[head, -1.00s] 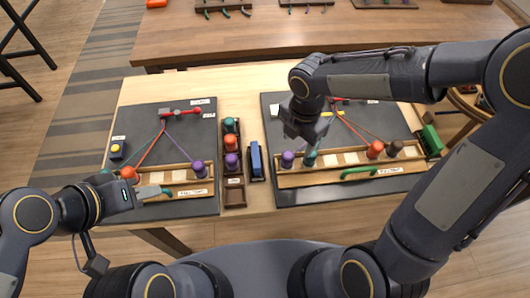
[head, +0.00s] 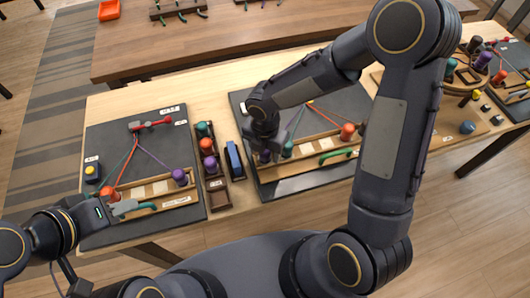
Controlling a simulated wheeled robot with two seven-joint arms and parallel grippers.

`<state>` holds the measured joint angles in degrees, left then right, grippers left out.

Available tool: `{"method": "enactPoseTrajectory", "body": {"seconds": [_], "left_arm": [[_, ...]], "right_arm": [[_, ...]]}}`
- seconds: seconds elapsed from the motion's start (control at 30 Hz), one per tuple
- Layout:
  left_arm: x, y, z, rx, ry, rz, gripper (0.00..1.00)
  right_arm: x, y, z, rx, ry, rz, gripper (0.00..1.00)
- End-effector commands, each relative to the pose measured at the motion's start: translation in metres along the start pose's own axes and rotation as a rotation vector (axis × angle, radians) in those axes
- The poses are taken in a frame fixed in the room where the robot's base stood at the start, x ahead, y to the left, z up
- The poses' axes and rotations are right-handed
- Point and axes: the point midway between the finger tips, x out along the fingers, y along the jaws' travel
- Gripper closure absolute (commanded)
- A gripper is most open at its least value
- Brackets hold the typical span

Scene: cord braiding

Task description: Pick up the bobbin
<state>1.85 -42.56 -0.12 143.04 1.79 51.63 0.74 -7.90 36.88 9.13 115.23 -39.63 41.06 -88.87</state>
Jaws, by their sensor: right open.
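My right gripper (head: 268,148) is open, pointing down at the left end of the right board's bobbin rail. A purple bobbin (head: 264,157) is partly hidden at its fingers; I cannot tell whether they touch it. A teal bobbin (head: 287,149) stands just right of it and an orange bobbin (head: 347,131) further right. My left gripper (head: 125,207) is low over the left board's front rail, just in front of another orange bobbin (head: 107,193); its jaw opening is unclear. Another purple bobbin (head: 180,176) stands at that rail's right end.
Between the boards, a dark rack (head: 217,197) holds teal, orange and purple bobbins, with an empty front slot. A blue block (head: 234,160) stands beside it. Green handles lie on the front of both boards. My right arm hides part of the right board. A round wooden stand (head: 470,75) is at the right.

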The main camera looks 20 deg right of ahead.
Motion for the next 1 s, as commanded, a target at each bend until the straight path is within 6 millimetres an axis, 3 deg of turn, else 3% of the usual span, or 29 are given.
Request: {"method": "enactPoseTrajectory", "body": {"seconds": [0.07,0.43,0.77,1.0], "left_arm": [[0.000,0.000,0.000,0.000,0.000,0.000,0.64],[0.000,0.000,0.000,0.000,0.000,0.000,0.64],[0.000,0.000,0.000,0.000,0.000,0.000,0.64],[-0.002,0.001,-0.001,0.000,0.000,0.000,0.64]], "right_arm": [[0.000,0.000,0.000,0.000,0.000,0.000,0.44],[0.000,0.000,0.000,0.001,0.000,-0.001,0.92],[-0.004,0.000,0.000,0.002,0.000,0.000,0.92],[-0.034,0.000,0.001,0.004,-0.002,0.003,0.92]]}}
